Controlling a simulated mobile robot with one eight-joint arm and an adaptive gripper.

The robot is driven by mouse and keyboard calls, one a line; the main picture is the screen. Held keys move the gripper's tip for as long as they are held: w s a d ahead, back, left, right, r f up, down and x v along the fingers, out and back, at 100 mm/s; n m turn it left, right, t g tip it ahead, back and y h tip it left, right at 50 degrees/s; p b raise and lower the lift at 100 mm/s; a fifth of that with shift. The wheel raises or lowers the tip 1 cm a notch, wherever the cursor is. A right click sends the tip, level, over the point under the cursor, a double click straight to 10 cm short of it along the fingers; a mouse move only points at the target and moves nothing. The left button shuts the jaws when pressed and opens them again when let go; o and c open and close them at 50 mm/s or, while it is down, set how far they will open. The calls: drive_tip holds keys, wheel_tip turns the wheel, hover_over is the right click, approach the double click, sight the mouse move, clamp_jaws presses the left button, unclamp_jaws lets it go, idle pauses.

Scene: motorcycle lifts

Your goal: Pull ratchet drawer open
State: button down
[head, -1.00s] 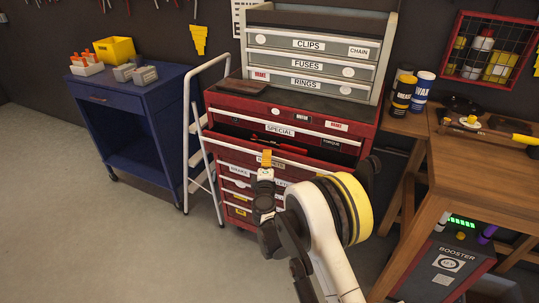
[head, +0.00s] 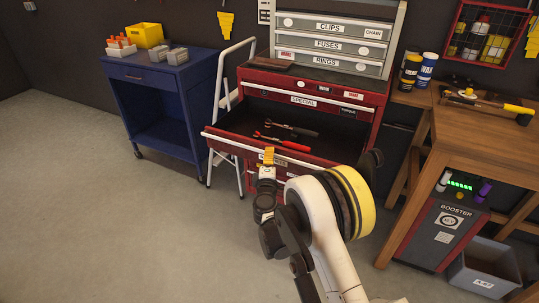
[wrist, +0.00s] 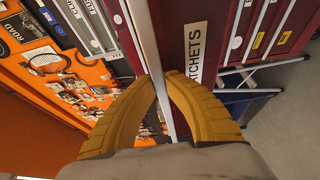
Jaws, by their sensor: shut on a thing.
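The red tool chest (head: 262,85) stands in the middle of the head view. Its ratchet drawer (head: 225,144) is pulled well out, and ratchets with red and black handles (head: 285,144) lie inside. In the wrist view the drawer's label (wrist: 198,52) reads "TCHETS", its start hidden. My gripper (head: 268,154) is at the drawer's front edge. In the wrist view its two yellow fingers (wrist: 168,95) are shut on the pale handle rail (wrist: 150,45), one on each side. My arm hides part of the drawer front and the lower drawers.
A blue cart (head: 165,105) and a white step ladder (head: 218,105) stand left of the chest. A wooden workbench (head: 445,165) stands at the right, with a booster box (head: 440,235) and a grey bin (head: 485,270) below. The floor at front left is clear.

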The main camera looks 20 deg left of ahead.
drive_tip(key=shift+s+a, duration=0.1)
drive_tip(key=shift+s, duration=0.1)
drive_tip(key=c, duration=1.4)
unclamp_jaws()
drive_tip(key=shift+c, duration=0.2)
drive_tip(key=v, duration=0.7)
drive_tip(key=shift+s, duration=0.2)
drive_tip(key=shift+r, duration=0.1)
